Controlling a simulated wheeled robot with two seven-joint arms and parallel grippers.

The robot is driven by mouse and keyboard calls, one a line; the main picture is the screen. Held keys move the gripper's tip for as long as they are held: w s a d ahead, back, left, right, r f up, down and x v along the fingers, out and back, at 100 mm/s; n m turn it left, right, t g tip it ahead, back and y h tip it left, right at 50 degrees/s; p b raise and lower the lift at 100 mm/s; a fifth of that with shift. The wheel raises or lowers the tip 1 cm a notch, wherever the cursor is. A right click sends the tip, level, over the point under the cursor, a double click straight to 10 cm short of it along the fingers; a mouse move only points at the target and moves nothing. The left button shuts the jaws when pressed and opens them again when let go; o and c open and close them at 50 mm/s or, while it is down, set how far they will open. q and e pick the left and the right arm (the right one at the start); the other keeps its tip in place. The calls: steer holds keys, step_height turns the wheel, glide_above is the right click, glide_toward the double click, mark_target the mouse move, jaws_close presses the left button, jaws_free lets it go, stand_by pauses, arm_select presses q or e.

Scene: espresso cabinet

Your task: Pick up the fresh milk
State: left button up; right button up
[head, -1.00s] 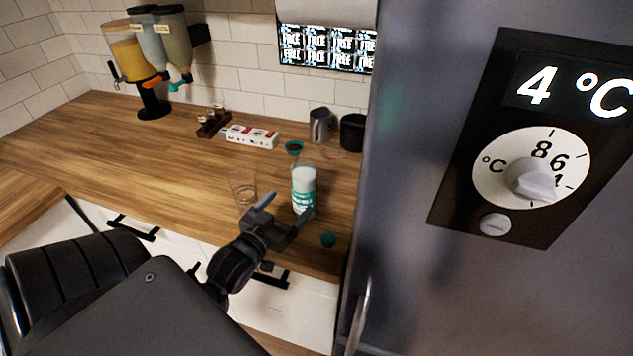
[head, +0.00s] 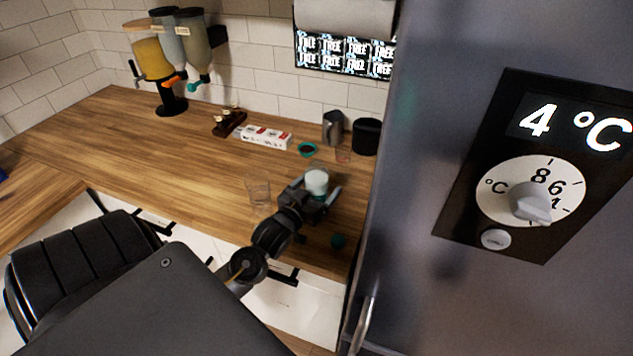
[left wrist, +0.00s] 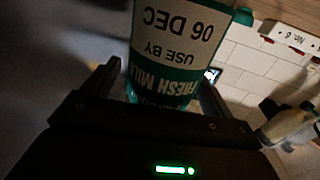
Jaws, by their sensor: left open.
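The fresh milk is a white bottle (head: 316,181) with a teal label, standing without a lid on the counter beside the fridge. In the left wrist view the bottle (left wrist: 175,50) appears upside down, its label reading "FRESH MILK" and "USE BY 06 DEC". My left gripper (head: 315,192) is open, with a finger on each side of the bottle; it hides the lower part in the head view. In the left wrist view the gripper (left wrist: 158,82) also straddles the bottle; I cannot tell whether a finger touches it. My right gripper is out of view.
A clear glass (head: 258,188) stands just left of the gripper. The fridge (head: 420,200) closes off the right side. Behind stand a teal bowl (head: 307,150), a metal pitcher (head: 333,128) and a black canister (head: 366,137).

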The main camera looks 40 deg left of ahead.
arm_select(q)
steer(key=shift+w+a, duration=0.1)
steer(key=shift+w, duration=0.7)
steer(key=shift+c, duration=0.5)
steer(key=c, duration=1.3)
steer(key=shift+r, duration=0.3)
